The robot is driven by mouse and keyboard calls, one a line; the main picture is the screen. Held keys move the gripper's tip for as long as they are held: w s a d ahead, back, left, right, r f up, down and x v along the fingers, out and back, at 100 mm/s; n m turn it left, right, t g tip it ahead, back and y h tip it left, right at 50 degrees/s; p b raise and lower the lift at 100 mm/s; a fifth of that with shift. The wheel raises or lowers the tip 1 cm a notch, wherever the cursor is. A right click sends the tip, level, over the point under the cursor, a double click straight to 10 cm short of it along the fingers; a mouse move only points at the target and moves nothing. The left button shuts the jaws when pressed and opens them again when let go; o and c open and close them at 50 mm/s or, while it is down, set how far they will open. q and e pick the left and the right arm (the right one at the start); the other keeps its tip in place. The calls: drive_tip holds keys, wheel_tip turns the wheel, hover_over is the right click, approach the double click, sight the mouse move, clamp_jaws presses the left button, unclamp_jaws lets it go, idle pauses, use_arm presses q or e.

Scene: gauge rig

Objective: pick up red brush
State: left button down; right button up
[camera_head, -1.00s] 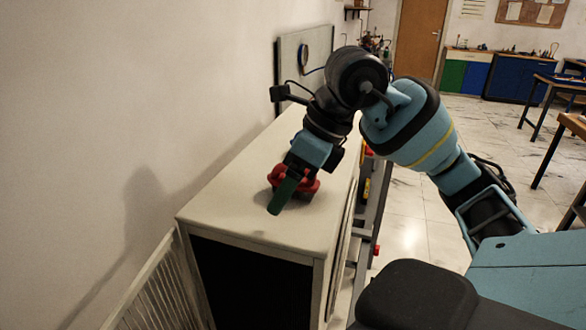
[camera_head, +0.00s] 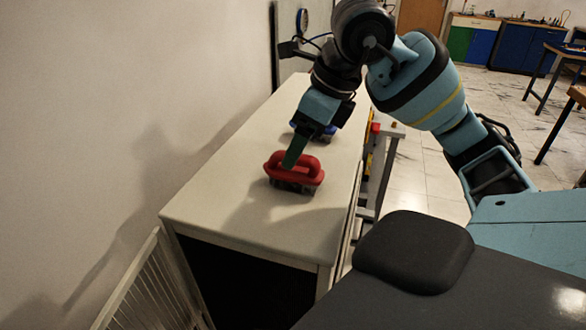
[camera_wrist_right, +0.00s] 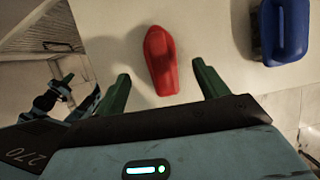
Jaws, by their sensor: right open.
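The red brush (camera_head: 294,171) stands on the white cabinet top (camera_head: 235,205), its looped handle upward and dark bristles below. It also shows in the right wrist view (camera_wrist_right: 160,60), ahead of the fingertips and between their lines. My right gripper (camera_head: 294,156) is over the brush in the head view, its green finger overlapping the handle in the picture. Whether a finger touches the brush is unclear. My left gripper is not in view.
A blue brush (camera_head: 328,130) stands just behind the red one, partly hidden by my right gripper; it also shows in the right wrist view (camera_wrist_right: 284,32). A wall runs along the left. A white slatted panel (camera_head: 150,285) stands in front of the cabinet.

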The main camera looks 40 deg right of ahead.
sight(293, 170)
drive_tip(key=shift+w+f, duration=0.3)
drive_tip(key=shift+f, duration=0.3)
drive_tip(key=shift+x, duration=2.55)
drive_tip(key=shift+s, duration=0.1)
drive_tip(key=c, duration=1.1)
